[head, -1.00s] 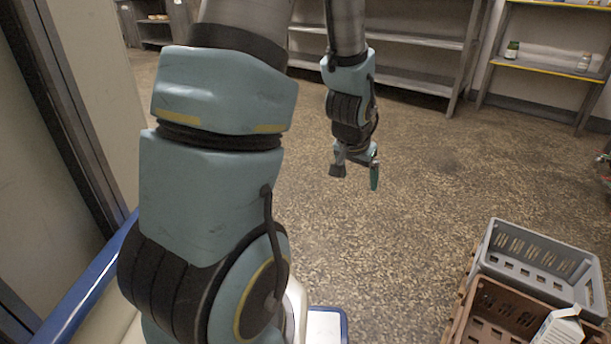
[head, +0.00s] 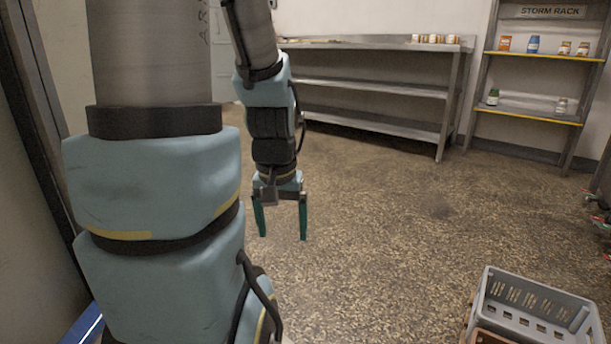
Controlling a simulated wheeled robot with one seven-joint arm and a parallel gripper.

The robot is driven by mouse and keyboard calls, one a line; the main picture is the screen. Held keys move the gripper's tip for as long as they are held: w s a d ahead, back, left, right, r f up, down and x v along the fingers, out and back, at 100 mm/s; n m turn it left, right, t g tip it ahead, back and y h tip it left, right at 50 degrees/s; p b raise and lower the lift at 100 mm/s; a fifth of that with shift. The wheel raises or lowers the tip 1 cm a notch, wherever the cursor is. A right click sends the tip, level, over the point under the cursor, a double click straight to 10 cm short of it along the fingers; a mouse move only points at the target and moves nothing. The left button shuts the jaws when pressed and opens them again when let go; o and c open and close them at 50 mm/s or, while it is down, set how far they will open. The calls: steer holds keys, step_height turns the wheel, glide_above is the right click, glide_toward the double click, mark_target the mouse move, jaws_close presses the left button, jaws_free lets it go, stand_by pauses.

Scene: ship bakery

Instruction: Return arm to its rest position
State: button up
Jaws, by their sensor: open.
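My gripper (head: 282,222) hangs at the end of my arm, left of the picture's middle in the head view. Its two green fingers point down and stand apart, with nothing between them. It is above the speckled floor and touches nothing that I can see. My arm's thick blue-grey links (head: 160,190) fill the left of the view.
A grey crate (head: 536,322) and the edge of a brown crate (head: 488,338) are at the lower right. A metal shelf table (head: 365,85) stands at the back. A rack with a "STORM RACK" sign (head: 550,12) holds several jars. The middle floor is clear.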

step_height(320, 180, up, 44)
steer(key=p, duration=4.2)
steer(key=shift+f, duration=0.2)
